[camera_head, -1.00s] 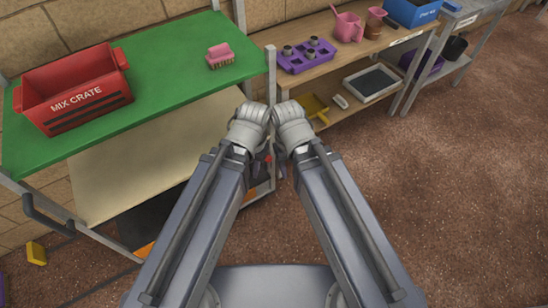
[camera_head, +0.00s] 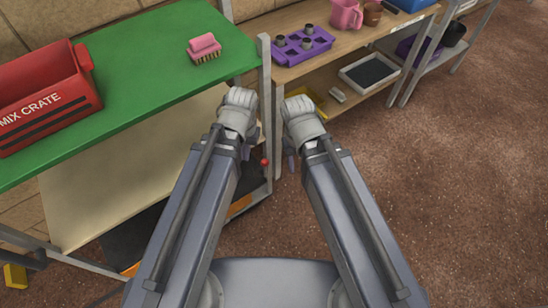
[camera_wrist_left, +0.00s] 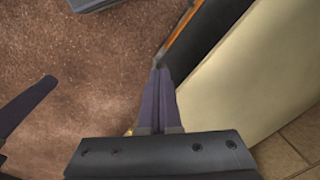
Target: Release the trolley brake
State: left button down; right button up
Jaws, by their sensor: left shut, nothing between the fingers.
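The trolley has a green top (camera_head: 135,85), a cream panel below it and grey posts. A small red knob (camera_head: 265,162) shows by its front right post, likely the brake lever; most of it is too small to make out. My left gripper (camera_head: 254,135) is beside this post, its fingers mostly hidden behind the wrist. In the left wrist view its fingers (camera_wrist_left: 160,95) are shut and empty, over the trolley's lower shelf edge. The knob is not seen there. My right gripper (camera_head: 291,165) hangs right of the post, fingers mostly hidden.
A red mix crate (camera_head: 45,110) and a pink brush (camera_head: 204,47) sit on the green top. A wooden shelf unit (camera_head: 350,48) stands behind right, with a purple tray (camera_head: 303,46). Brown floor (camera_head: 430,190) on the right is clear.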

pick_arm(q)
jog(key=w+a+f+m+b, duration=0.1)
jog(key=w+a+f+b, duration=0.1)
jog(key=w+f+b, duration=0.65)
jog(key=w+d+f+m, duration=0.1)
jog(key=w+d+m, duration=0.2)
jog(key=d, duration=0.4)
jog(key=w+d+f+m+b, duration=0.1)
jog(key=w+d+m, duration=0.2)
jog(key=d+m, duration=0.3)
jog(key=shift+w+d+f, duration=0.25)
jog(key=shift+d+f, duration=0.05)
jog(key=shift+d, duration=0.1)
